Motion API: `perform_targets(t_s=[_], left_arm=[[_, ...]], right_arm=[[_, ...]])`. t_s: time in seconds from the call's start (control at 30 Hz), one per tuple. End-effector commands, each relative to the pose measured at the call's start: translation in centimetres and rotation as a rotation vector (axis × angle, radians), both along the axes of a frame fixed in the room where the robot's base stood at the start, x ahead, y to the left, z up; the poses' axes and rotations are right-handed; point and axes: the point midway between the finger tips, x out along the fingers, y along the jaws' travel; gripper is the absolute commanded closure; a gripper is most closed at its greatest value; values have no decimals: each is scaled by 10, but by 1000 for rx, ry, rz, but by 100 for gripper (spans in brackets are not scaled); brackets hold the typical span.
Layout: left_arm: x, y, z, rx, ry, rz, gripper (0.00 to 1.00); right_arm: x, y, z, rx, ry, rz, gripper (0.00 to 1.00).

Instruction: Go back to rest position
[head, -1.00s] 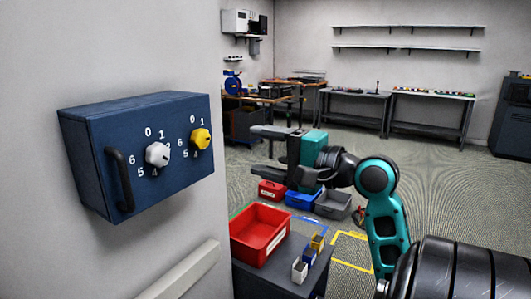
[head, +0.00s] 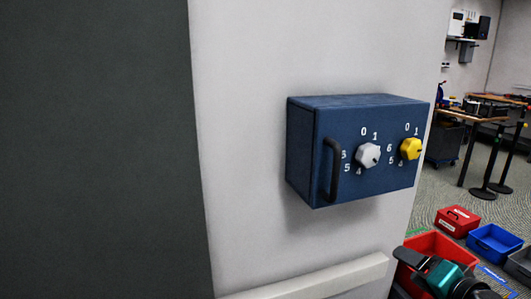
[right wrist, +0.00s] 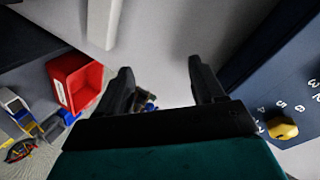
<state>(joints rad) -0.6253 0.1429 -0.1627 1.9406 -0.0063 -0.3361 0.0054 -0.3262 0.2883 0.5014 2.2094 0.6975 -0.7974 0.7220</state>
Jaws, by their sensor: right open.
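My right gripper (head: 412,264) is low at the right edge of the head view, in front of the red bin. In the right wrist view its two fingers (right wrist: 161,82) are spread apart with nothing held between them. A blue control box (head: 345,175) with a white knob (head: 368,155), a yellow knob (head: 411,149) and a black handle (head: 332,170) is on the white wall. The gripper is below the box and apart from it. In the right wrist view the box is at the right, with its yellow knob (right wrist: 282,128) beside the gripper. My left gripper is not in view.
A pale rail (head: 310,279) runs along the wall below the box. A red bin (head: 432,243) stands at the lower right, with another red box (head: 458,220) and a blue bin (head: 494,242) on the floor beyond. A dark panel (head: 95,150) fills the left.

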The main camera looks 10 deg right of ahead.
Motion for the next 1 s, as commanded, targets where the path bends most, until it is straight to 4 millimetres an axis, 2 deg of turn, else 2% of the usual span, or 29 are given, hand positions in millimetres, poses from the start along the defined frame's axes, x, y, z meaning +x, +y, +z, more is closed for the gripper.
perform_targets(t_s=[0.03, 0.1, 0.2, 0.3, 0.4, 0.5, 0.6, 0.7, 1.0], left_arm=[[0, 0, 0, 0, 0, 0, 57], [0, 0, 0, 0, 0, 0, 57], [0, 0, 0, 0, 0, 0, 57], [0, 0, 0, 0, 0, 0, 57], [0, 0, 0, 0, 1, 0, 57], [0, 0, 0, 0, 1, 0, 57], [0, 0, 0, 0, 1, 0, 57], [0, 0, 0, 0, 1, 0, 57], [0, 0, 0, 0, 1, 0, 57]], right_arm=[[-3, 17, -37, -90, 58, 40, 32], [-10, 41, -79, -230, 116, 109, 32], [-28, 82, -132, -427, 177, 235, 32], [-51, 127, -174, -605, 206, 376, 32], [-73, 167, -201, -742, 204, 503, 32], [-91, 196, -216, -839, 189, 596, 32], [-101, 213, -224, -890, 174, 651, 32], [-104, 220, -226, -913, 166, 669, 32], [-104, 219, -226, -913, 166, 669, 32]])
